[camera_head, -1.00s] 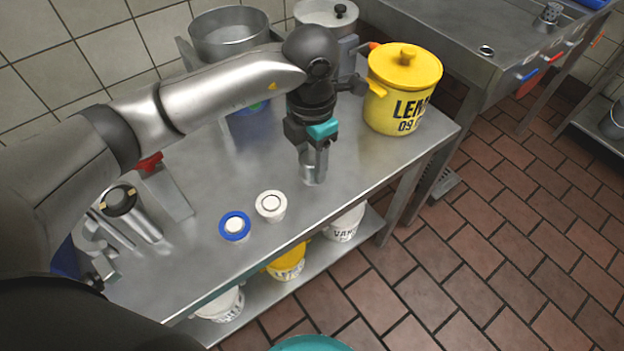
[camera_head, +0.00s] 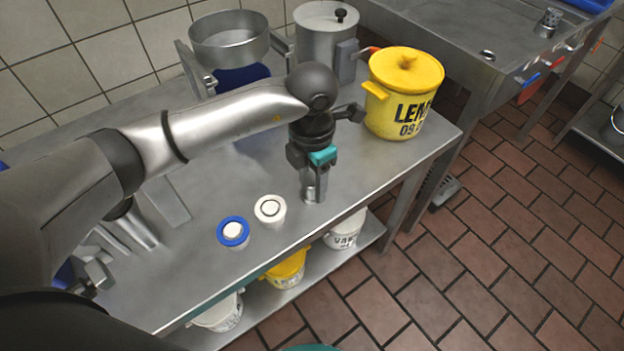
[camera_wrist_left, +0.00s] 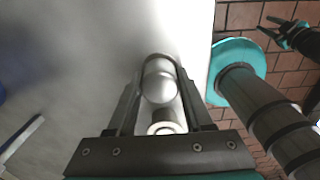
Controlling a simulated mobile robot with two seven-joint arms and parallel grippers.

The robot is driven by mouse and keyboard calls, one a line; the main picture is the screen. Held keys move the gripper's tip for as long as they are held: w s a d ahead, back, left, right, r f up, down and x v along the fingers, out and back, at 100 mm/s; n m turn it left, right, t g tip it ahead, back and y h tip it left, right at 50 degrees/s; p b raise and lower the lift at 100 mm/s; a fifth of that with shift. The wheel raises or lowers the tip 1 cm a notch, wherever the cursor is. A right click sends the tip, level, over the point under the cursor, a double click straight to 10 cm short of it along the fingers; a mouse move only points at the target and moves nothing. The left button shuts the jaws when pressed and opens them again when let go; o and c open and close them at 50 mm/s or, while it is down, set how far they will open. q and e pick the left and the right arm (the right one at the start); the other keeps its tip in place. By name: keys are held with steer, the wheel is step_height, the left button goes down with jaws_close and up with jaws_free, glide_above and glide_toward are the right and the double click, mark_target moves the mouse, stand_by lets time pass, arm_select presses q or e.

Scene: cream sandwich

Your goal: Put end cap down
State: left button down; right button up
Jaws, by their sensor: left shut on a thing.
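The end cap (camera_head: 314,192) is a shiny metal cylinder. My left gripper (camera_head: 313,180) is shut on it and points down near the front edge of the steel table (camera_head: 210,270). In the left wrist view the cap (camera_wrist_left: 160,85) sits between the two fingers of the left gripper (camera_wrist_left: 160,100). The cap's lower end is at or just above the tabletop; I cannot tell if it touches. A dark gripper with teal trim, which looks like my right one (camera_wrist_left: 278,30), shows at the upper right of the wrist view with its fingers apart.
A yellow lidded pot (camera_head: 405,90) stands at the right end, metal pots (camera_head: 230,45) behind. Metal parts (camera_head: 130,225) lie at left, partly behind my arm. Bare table lies around the cap.

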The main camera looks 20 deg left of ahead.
mark_target(312, 178)
arm_select(q)
steer(key=shift+c, duration=1.5)
jaws_free()
arm_select(e)
steer(key=shift+w, duration=0.1)
arm_select(q)
steer(key=shift+r, duration=0.1)
arm_select(e)
steer(key=shift+r, duration=0.1)
arm_select(q)
step_height(312, 178, up, 6)
steer(key=shift+r+p, duration=0.15)
steer(key=shift+p, duration=0.9)
step_height(312, 178, up, 4)
steer(key=shift+r+p, duration=0.25)
steer(key=shift+p, duration=0.3)
steer(key=shift+r, duration=0.65)
arm_select(e)
steer(key=s+d, duration=0.2)
steer(key=s, duration=0.3)
steer(key=shift+s+d, duration=0.2)
steer(key=shift+s, duration=0.05)
